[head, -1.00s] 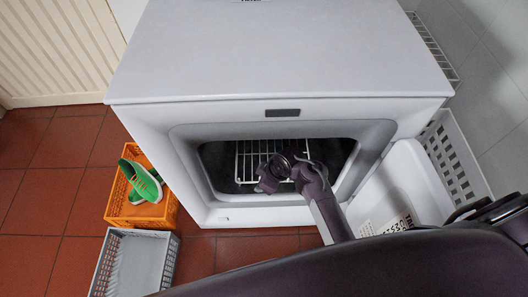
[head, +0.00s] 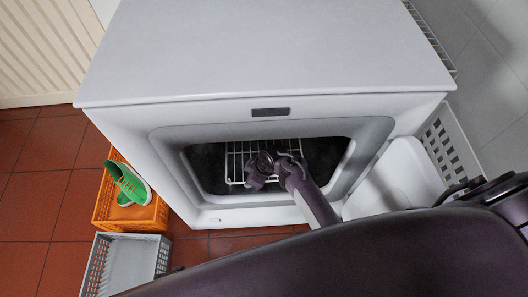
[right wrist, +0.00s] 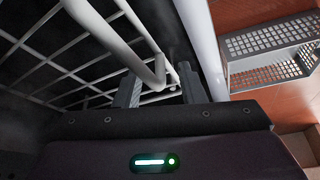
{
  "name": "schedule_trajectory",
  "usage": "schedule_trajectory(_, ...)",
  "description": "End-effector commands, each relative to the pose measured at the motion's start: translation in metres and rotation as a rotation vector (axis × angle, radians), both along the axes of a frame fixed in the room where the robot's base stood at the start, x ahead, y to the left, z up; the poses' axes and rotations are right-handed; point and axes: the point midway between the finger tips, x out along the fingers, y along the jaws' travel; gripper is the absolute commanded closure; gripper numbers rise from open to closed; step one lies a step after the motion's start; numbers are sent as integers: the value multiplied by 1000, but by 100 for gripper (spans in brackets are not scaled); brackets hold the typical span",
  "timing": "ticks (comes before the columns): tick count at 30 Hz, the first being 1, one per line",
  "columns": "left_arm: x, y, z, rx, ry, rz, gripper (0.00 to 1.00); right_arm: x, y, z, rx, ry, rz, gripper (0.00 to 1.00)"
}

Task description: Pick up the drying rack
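The drying rack (head: 236,161) is a white wire grid inside the dark opening of the white dryer (head: 206,215). In the right wrist view the rack (right wrist: 85,12) fills the upper left, with thick white rods and a bent corner close to my fingers. My right gripper (head: 262,172) is in the dryer's opening, over the middle of the rack, and hides part of it. In the right wrist view my right gripper (right wrist: 158,88) has its fingers apart, with the rack's bent rod showing between them. I cannot tell whether they touch it. My left gripper is not in view.
The dryer's open door (head: 395,180) stands right of the opening, partly behind my arm. An orange crate (head: 130,217) with a green shoe (head: 128,182) and a grey basket (head: 133,257) are on the floor at left. A white basket (head: 447,150) is at the right.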

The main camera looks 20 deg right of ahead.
Motion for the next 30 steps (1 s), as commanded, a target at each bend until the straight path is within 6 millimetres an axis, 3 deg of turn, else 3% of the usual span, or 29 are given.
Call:
schedule_trajectory(1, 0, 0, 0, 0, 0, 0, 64, 0, 0, 0, 0, 0, 0, 68)
schedule_trajectory(9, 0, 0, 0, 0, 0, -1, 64, -1, 0, 0, 1, 1, -1, 100)
schedule_trajectory(30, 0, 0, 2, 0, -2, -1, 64, 0, 0, 2, 1, 0, -2, 100)
